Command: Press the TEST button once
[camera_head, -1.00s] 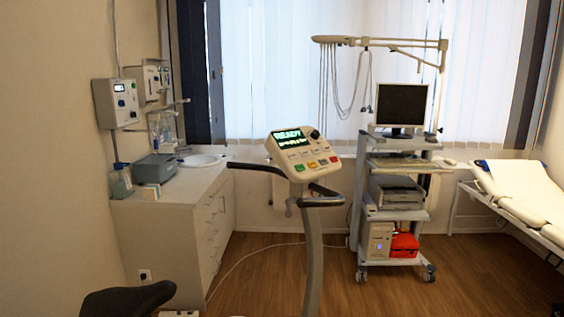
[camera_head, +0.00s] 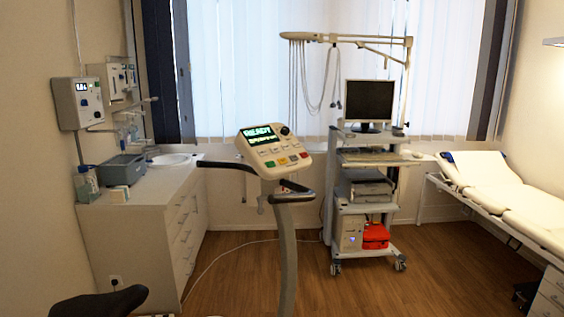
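An exercise bike console (camera_head: 272,151) stands near the middle of the camera_head view, on a grey post with dark handlebars. Its screen (camera_head: 261,136) is lit green and reads READY. Below the screen are several small buttons, among them a green one (camera_head: 270,164), a red one (camera_head: 293,158) and an orange one (camera_head: 282,161). Their labels are too small to read, so I cannot tell which is TEST. My gripper is not in view.
The bike's dark saddle (camera_head: 100,303) is at bottom left. A white cabinet (camera_head: 140,240) with a sink stands along the left wall. A wheeled cart (camera_head: 364,207) with a monitor stands behind the bike. An examination couch (camera_head: 500,190) is at right. Wooden floor (camera_head: 440,275) is free between cart and couch.

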